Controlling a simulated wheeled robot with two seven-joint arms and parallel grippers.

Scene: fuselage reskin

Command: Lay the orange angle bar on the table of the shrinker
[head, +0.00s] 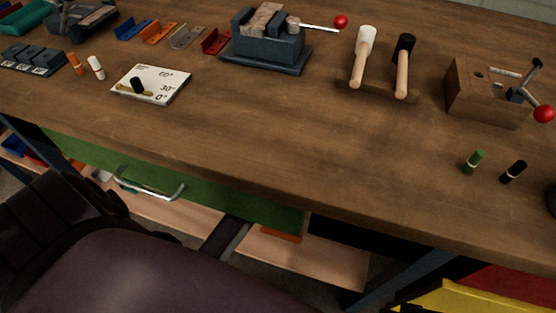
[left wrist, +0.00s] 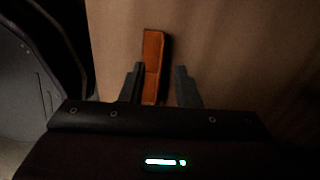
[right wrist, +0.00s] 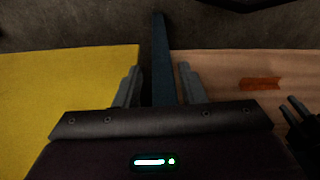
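An orange angle bar (left wrist: 153,66) lies on the pale lower shelf in the left wrist view. My left gripper (left wrist: 158,85) is open around its near part, with a gap on the right; contact on the left is unclear. An orange piece also shows on that shelf in the head view (head: 282,237) and right wrist view (right wrist: 260,84). Another orange angle piece (head: 158,33) lies on the bench top. My right gripper (right wrist: 160,85) is open and empty. The bench machine with the red-knobbed lever (head: 270,45) may be the shrinker; I cannot tell.
The wooden workbench (head: 250,120) overhangs the lower shelf (head: 325,262). A green drawer (head: 240,197) with a metal handle is under its front. Mallets (head: 363,55), an angle card (head: 150,85) and a lever block (head: 485,90) stand on top. A yellow surface (right wrist: 80,90) is beside the shelf.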

